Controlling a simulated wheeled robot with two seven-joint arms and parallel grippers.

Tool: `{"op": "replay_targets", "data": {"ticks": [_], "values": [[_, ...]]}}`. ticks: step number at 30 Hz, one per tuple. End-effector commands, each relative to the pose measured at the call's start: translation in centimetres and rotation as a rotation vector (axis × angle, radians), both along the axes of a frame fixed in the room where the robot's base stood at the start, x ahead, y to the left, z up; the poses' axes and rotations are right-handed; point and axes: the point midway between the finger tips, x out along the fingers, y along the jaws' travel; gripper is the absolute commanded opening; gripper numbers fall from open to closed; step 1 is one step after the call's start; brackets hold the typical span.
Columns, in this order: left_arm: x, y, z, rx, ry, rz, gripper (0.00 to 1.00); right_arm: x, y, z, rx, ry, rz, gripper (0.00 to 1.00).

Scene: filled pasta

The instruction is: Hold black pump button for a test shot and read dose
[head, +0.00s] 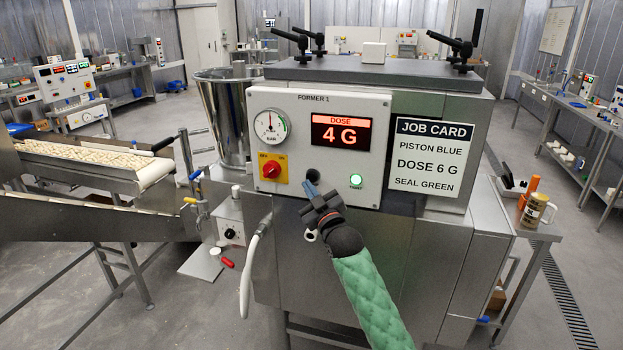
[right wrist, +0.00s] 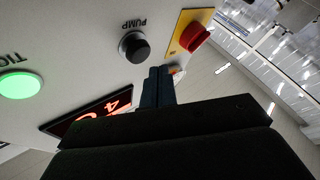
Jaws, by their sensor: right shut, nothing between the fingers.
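The black pump button (right wrist: 135,47) sits on the former's white panel in the right wrist view, under the label PUMP. In the head view the button (head: 312,175) is small and partly behind my gripper. My right gripper (head: 311,188) is shut and empty just below it. In the right wrist view the closed fingertips (right wrist: 159,72) appear beside the button, apart from it in the picture. The dose display (head: 341,132) reads 4 G in red. It shows partly in the right wrist view (right wrist: 88,112). My left gripper is not in view.
A job card (head: 430,155) reads piston blue, dose 6 G, seal green. A red knob on a yellow plate (head: 272,169), a pressure gauge (head: 270,126) and a lit green button (head: 356,181) share the panel. A conveyor with pasta (head: 90,160) stands left.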

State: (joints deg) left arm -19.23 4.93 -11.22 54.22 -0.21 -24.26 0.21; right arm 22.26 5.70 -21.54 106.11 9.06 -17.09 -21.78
Motion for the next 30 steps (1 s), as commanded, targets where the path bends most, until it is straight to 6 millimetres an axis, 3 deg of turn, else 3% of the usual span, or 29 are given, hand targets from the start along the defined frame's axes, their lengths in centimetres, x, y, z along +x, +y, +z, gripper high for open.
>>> {"op": "replay_targets", "data": {"ticks": [13,24,27,30], "values": [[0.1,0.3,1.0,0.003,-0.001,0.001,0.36,-3.5,1.2,0.1,0.002,0.002,0.002,0.0],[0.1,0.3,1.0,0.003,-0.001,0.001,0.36,-3.9,1.3,0.0,0.001,0.001,0.0,0.0],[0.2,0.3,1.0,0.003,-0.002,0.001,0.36,-3.8,1.2,-1.1,0.0,0.019,-0.002,0.0],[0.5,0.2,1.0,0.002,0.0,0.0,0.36,-3.6,0.7,-4.3,-0.002,0.072,-0.011,0.0]]}}
